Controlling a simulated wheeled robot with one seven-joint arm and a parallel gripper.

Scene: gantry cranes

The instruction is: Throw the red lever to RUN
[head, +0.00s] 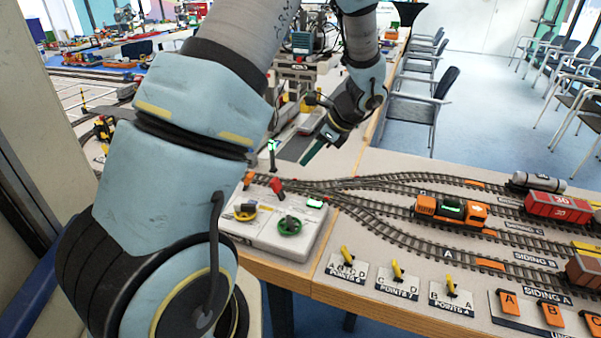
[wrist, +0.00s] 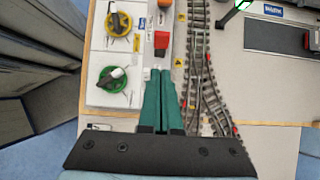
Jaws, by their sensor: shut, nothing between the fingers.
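The red lever (head: 277,186) stands on the far edge of a white control panel (head: 270,244). In the wrist view the red lever (wrist: 161,40) is just ahead of my fingertips. My gripper (head: 305,161) is shut and empty, with its dark green fingers pointing down, raised above the table beyond the panel. In the wrist view my gripper (wrist: 160,72) has its two fingers together, with a visible gap to the lever. The lever's RUN marking is too small to read.
A signal post (head: 272,150) with a green light stands behind. Model tracks with an orange locomotive (head: 450,210) run to the right.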

